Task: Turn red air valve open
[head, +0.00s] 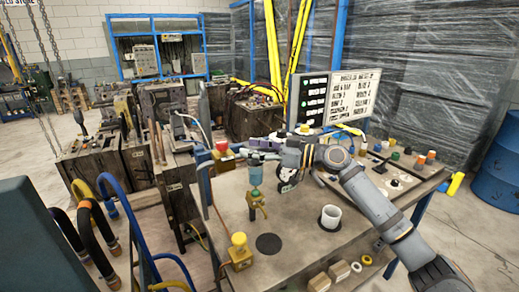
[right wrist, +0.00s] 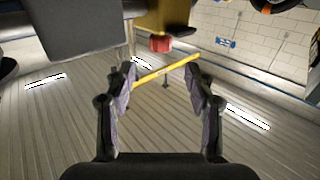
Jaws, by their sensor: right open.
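The red air valve shows as a small red knob (head: 222,146) on a yellow body, at the left rear of the workbench in the head view. It also shows in the right wrist view as a red knob (right wrist: 160,43) in front of a yellow block. My right gripper (head: 250,148) reaches left across the bench, its fingers toward the red knob. In the right wrist view my right gripper (right wrist: 162,72) is open and nothing sits between its fingers. The knob is ahead of the fingertips, a little above their midpoint in the picture. My left gripper is not in view.
A light-blue filter bowl (head: 256,170) stands close by my right gripper. A yellow-knobbed fitting (head: 239,250) is at the bench's front left. A white cup (head: 331,216) stands on the bench (head: 290,235). A sign board (head: 338,98) stands behind. The bench between has free room.

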